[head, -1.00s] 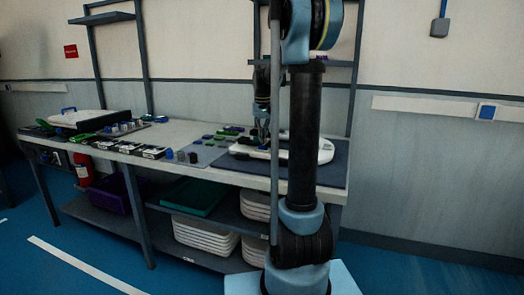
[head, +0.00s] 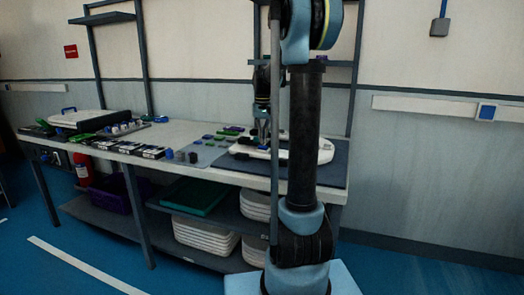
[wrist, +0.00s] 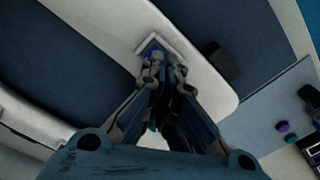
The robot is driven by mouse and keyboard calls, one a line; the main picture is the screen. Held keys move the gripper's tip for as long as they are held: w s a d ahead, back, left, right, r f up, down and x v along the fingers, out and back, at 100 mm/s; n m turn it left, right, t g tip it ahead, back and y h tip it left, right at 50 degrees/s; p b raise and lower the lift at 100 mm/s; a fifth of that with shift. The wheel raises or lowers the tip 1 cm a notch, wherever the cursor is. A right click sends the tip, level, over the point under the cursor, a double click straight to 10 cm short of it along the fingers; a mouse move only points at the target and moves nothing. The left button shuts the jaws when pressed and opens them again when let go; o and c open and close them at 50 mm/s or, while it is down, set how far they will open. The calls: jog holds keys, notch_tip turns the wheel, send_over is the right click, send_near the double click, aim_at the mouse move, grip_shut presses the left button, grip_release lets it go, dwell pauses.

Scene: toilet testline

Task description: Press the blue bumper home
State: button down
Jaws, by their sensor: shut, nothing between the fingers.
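The white toilet seat (head: 322,153) lies on a dark mat on the bench. It crosses the wrist view as a white band (wrist: 95,25). My gripper (wrist: 163,62) is shut and empty, with its fingertips over a pale square-edged spot on the seat. A small patch of the blue bumper (wrist: 150,50) shows beside the fingertips; they hide most of it. I cannot tell whether they touch it or how deep it sits. In the head view my gripper (head: 262,137) points down at the seat's left part, partly hidden by my arm.
A dark block (wrist: 221,62) lies beside the seat in the wrist view. Several small coloured parts (head: 190,156) lie on a grey mat left of the seat. Another white seat (head: 85,118) lies at the bench's far left. Shelf uprights (head: 143,60) stand behind the bench.

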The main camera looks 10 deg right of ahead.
aim_at(263, 146)
jog(key=shift+f, duration=1.05)
dwell(0.7)
jog(key=shift+r, duration=0.15)
notch_tip(263, 146, up, 8)
dwell(1.2)
